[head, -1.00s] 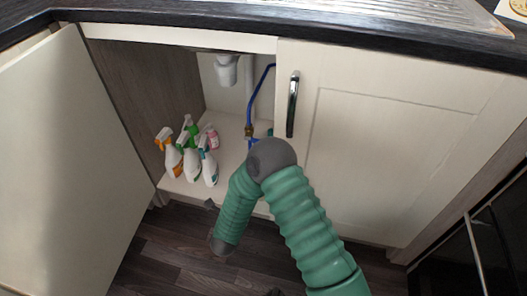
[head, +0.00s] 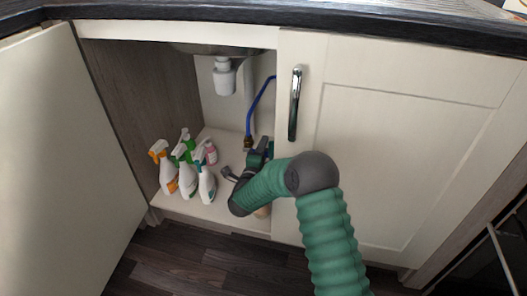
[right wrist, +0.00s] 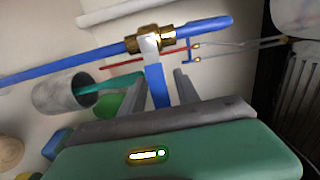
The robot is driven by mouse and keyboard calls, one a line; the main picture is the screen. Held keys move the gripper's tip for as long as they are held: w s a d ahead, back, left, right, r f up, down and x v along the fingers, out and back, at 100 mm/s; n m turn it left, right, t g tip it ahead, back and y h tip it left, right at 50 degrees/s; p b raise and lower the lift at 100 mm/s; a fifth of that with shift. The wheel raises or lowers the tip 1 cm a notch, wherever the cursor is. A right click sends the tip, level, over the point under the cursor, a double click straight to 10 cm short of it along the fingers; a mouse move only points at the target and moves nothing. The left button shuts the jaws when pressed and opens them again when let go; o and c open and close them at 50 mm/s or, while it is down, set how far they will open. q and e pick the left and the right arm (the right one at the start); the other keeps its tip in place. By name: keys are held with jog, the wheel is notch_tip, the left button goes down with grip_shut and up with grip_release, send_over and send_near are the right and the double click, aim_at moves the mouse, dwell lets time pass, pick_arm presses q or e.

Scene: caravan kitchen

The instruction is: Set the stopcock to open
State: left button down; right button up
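The stopcock is a brass valve (right wrist: 150,40) on a blue pipe, with a flat blue lever (right wrist: 157,84) pointing toward my gripper in the right wrist view. In the head view, the brass fitting (head: 248,142) shows inside the open cupboard under the sink, and its lever is hidden. My right gripper (head: 257,154) is inside the cupboard just below the fitting. In the right wrist view, its two grey fingers (right wrist: 160,88) stand on either side of the lever, with visible gaps. It looks open around the lever. My left gripper is in neither view.
Several spray bottles (head: 187,170) stand left of my arm on the cupboard floor. A white drain trap (head: 224,78) hangs above. The left door (head: 60,160) is open; the closed right door (head: 400,150) borders the opening. A grey cylinder (right wrist: 62,95) shows beside the fingers.

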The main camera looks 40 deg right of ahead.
grip_shut()
jog(key=shift+a+f, duration=0.1)
jog(key=shift+f, duration=0.05)
dwell(1.2)
